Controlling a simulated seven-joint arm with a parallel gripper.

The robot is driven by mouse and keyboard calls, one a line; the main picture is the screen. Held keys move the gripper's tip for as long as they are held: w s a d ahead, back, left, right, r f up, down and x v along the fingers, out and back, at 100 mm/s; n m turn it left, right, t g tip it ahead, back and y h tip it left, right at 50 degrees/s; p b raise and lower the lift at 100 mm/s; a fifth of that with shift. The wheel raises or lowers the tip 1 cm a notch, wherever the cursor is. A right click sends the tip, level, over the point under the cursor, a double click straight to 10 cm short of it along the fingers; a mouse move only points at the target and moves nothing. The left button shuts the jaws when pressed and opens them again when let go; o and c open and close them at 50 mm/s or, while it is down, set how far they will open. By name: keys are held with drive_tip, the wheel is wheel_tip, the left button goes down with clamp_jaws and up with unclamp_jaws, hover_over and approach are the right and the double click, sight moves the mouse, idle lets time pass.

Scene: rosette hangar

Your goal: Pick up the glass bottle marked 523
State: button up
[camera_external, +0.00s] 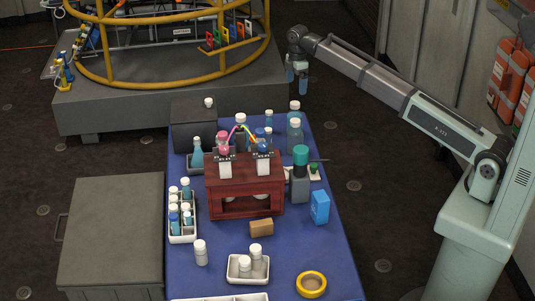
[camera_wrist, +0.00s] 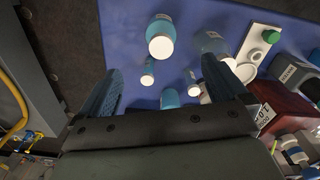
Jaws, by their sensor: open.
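No marking 523 is readable on any bottle, so I cannot tell which one it is. Several white-capped blue bottles stand at the table's far end, among them a large one (camera_external: 295,137) and one behind it (camera_external: 294,113). In the wrist view, a blue bottle with a white cap (camera_wrist: 161,38) lies ahead of the fingers, with smaller ones (camera_wrist: 148,73) nearer the gap. My gripper (camera_external: 297,79) is open and empty, above and beyond the table's far end. Its two blue fingers stand apart in the wrist view (camera_wrist: 162,85).
A blue-covered table (camera_external: 210,270) holds a red-brown wooden stand (camera_external: 245,184), a green-capped grey bottle (camera_external: 300,178), a blue carton (camera_external: 320,207) and white bottle racks (camera_external: 182,238). A yellow-railed platform (camera_external: 165,105) stands behind, and a grey crate (camera_external: 112,235) is at left.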

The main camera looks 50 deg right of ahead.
sight(293, 113)
wheel_tip(293, 113, down, 8)
drive_tip(key=shift+a+f, duration=0.2)
drive_tip(key=shift+f, duration=2.5)
clamp_jaws()
